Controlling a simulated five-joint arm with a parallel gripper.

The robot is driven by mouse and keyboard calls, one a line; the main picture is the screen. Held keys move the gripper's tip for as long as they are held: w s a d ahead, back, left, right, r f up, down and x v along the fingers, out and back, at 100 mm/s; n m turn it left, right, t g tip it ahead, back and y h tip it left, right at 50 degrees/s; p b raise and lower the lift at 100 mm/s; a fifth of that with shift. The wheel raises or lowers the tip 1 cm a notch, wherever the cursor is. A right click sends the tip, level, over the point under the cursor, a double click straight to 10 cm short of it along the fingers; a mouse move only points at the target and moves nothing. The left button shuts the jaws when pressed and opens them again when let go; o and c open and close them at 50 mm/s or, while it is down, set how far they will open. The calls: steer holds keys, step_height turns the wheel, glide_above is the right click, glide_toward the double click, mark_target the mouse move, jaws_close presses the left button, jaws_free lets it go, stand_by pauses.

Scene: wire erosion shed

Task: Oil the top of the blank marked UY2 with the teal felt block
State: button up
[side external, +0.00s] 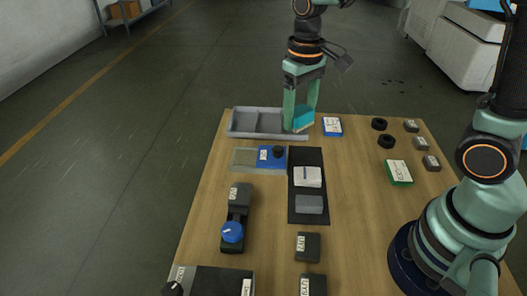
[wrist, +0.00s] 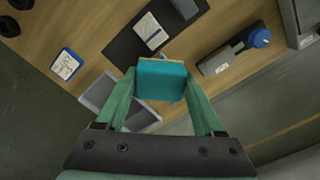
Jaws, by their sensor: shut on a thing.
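My gripper (side external: 301,118) is shut on the teal felt block (side external: 303,119), at the right end of the grey tray (side external: 243,110). The block also shows between the fingers in the wrist view (wrist: 162,82). I cannot tell whether it touches the tray. Small dark grey labelled blanks stand on the table: one at the front middle (side external: 308,252), one nearer the front edge (side external: 320,286), and several at the right, such as the top one (side external: 411,124). The labels are too small to read surely, so I cannot tell which is UY2.
A dark mat (side external: 307,156) carries a white pad (side external: 307,178) and a grey block (side external: 309,205). A blue-knobbed device (side external: 236,215) stands left of it. A blue box (side external: 332,127), black rings (side external: 379,124) and a green box (side external: 398,173) lie rightward. The wood right of the mat is clear.

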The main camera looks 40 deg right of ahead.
steer(key=w+a+f, duration=0.2)
steer(key=a+f, duration=0.1)
steer(key=a, duration=0.6)
steer(key=w+a+f, duration=0.2)
steer(key=a+f, duration=0.1)
steer(key=a, duration=0.6)
steer(key=shift+w+d+f, duration=0.1)
steer(key=shift+f, duration=1.85)
steer(key=shift+w+d+f, duration=0.1)
steer(key=shift+f, duration=1.85)
steer(key=shift+s+d+f, duration=0.1)
steer(key=shift+s+d, duration=2.05)
steer(key=shift+w+a, duration=2.25)
steer(key=shift+w+d, duration=0.3)
steer(key=shift+d, duration=0.4)
steer(key=shift+s+d, duration=2.15)
steer(key=shift+s, duration=0.05)
steer(key=shift+w+a, duration=2.2)
steer(key=shift+a, duration=0.05)
steer(key=shift+w+a, duration=0.1)
step_height(320, 180, up, 8)
